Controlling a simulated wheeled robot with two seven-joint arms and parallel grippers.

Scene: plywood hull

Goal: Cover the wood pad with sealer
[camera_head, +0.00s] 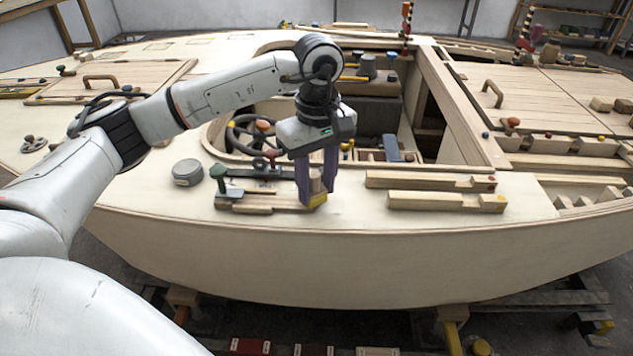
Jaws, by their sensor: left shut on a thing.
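My left arm reaches in from the left over the deck edge. My left gripper (317,186) points down with its purple fingers shut on a small wooden block (316,199) with a yellow lower end. The block is at or just above the deck, at the right end of a low wooden fixture (255,208); I cannot tell whether it touches. I cannot tell for sure which piece is the wood pad; pale wood strips lie in this fixture, partly hidden by the gripper. A round grey tin (187,172) stands on the deck to the left. My right gripper is out of view.
A green-topped knob (218,174) and a red-topped knob (272,156) stand by the fixture. Two notched wood bars (430,182) (446,202) lie to the right. Behind is the open cockpit with a dark steering wheel (250,136). The front deck edge is clear.

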